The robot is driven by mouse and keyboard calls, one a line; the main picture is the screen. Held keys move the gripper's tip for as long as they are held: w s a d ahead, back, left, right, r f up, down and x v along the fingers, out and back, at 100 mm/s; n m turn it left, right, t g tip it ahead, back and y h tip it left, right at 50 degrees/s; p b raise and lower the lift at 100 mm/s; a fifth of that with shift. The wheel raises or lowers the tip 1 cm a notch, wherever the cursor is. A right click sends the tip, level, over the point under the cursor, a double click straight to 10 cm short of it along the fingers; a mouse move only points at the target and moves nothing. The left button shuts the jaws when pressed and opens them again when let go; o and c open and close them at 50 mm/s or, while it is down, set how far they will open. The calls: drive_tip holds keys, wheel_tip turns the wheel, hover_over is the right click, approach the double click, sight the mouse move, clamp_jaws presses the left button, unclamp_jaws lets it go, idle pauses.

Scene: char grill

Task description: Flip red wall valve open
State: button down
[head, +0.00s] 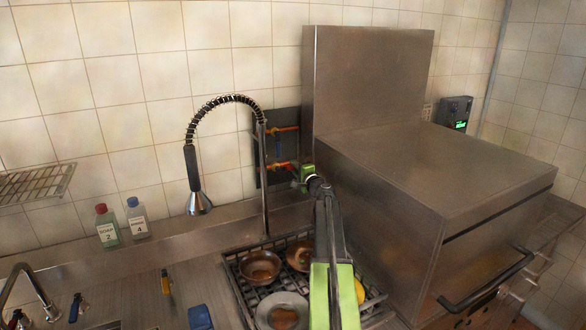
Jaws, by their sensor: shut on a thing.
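A dark panel (259,174) on the tiled wall behind the tall faucet carries pipes and valves. A red-orange wall valve (280,165) sits low on this panel. Another orange-red fitting (286,129) sits above it. My arm reaches up from the bottom of the head view, and my gripper (297,179) is at the right end of the lower red valve. It is shut on the valve's handle, which the green gripper body mostly hides. The handle's exact angle is too small to tell.
A spring-hose faucet (265,190) stands just left of the panel. A big steel grill unit (400,165) stands close on the right. A rack (246,285) below my arm holds pans (260,267). Two soap bottles (107,225) stand at the left.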

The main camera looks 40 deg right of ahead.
drive_tip(key=shift+w+a, duration=0.2)
drive_tip(key=shift+a, duration=0.05)
drive_tip(key=c, duration=1.3)
unclamp_jaws()
drive_tip(key=shift+a+r, duration=0.1)
drive_tip(key=shift+d, duration=0.2)
drive_tip(key=v, duration=1.7)
drive_tip(key=shift+s, duration=0.3)
